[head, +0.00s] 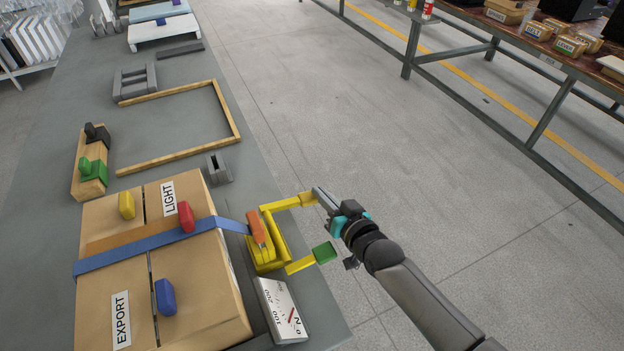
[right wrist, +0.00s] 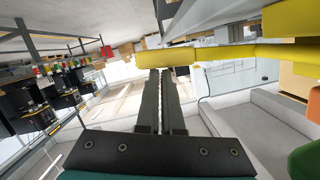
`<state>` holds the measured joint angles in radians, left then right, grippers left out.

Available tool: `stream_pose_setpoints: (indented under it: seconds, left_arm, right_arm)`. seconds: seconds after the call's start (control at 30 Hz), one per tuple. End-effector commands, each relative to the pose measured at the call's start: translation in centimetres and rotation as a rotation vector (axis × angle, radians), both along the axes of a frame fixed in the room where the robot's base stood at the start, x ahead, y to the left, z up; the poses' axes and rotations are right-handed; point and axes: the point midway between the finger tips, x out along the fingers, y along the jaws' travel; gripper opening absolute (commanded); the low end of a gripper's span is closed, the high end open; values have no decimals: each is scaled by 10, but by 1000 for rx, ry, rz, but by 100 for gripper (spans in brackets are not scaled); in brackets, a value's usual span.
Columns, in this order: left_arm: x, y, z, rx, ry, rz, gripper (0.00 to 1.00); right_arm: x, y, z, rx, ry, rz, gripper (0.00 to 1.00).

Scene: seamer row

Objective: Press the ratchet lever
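The yellow ratchet (head: 262,250) with an orange piece (head: 257,230) sits at the right edge of the carton, on the blue strap (head: 150,247). Two yellow bars stick out from it to the right; the lower bar (head: 300,265) ends in a green block (head: 324,253). My right gripper (head: 316,193) is at the outer end of the upper yellow bar (head: 285,203). In the right wrist view its fingers (right wrist: 161,72) are together, tips at the yellow bar (right wrist: 200,55); I cannot tell whether they touch. My left gripper is out of view.
The carton (head: 200,285) carries red, blue and yellow blocks. A white scale plate (head: 281,310) lies below the ratchet. A wooden frame (head: 180,155) and grey fixtures lie further up the table. Open floor lies right of the table; a brown bench (head: 540,60) stands beyond.

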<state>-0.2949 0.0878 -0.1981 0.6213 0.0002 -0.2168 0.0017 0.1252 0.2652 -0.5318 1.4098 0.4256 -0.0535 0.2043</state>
Motion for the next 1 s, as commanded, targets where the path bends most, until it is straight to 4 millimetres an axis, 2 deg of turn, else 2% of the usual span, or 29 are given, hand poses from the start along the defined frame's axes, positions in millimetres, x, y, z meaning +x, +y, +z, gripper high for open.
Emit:
stream_pose_setpoints:
  seconds: [0.17,0.4,0.47,0.7,1.0]
  left_arm:
    - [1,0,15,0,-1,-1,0]
    - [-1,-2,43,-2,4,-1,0]
    - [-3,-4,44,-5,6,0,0]
    - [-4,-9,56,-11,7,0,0]
    - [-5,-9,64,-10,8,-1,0]
  right_arm:
    - [0,2,13,-1,7,2,0]
    - [6,0,44,0,3,-3,0]
    - [-8,-6,42,-1,8,-3,0]
    - [-48,-24,53,0,3,-3,0]
    - [-78,-39,62,1,0,-4,0]
